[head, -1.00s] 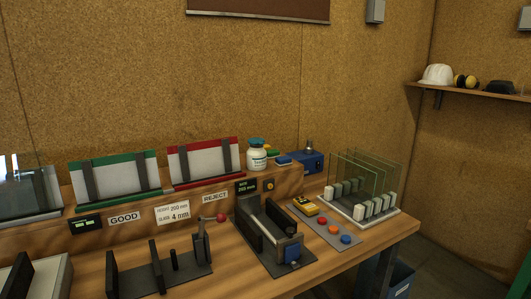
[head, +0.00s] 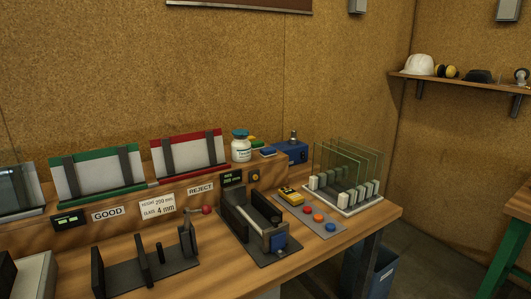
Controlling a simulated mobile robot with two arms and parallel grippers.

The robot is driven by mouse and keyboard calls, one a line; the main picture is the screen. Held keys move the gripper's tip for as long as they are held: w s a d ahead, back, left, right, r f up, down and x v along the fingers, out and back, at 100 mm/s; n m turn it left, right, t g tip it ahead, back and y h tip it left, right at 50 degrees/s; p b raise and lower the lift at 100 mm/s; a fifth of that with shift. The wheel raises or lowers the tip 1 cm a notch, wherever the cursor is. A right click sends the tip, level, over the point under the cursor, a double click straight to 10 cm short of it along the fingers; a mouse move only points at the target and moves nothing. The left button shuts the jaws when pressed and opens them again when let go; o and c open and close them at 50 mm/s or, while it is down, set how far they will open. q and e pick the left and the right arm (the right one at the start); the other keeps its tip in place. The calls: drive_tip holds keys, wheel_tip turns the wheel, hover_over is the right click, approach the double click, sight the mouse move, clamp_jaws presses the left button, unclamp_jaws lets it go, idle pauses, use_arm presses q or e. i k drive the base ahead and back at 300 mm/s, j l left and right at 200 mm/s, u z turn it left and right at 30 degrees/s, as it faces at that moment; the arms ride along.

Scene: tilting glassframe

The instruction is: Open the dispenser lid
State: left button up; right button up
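Nothing in view is marked as a dispenser, and I cannot tell for sure which thing it is. A white bottle (head: 241,148) with a teal cap (head: 240,133) stands upright on the raised wooden ledge, its cap on. Right of it is a blue box (head: 290,152) with a small dark and metal fitting (head: 293,137) on top; I cannot tell whether this is a lid. Neither of my grippers is in view.
The wooden bench (head: 210,262) carries a dark clamp fixture (head: 150,268), a black slide fixture (head: 257,225), a button panel (head: 316,217) and a rack of glass panes (head: 345,200). A blue bin (head: 382,270) stands below. Floor shows at the right.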

sight(239, 132)
drive_tip(key=i+l+u, duration=0.6)
drive_tip(key=u, duration=0.2)
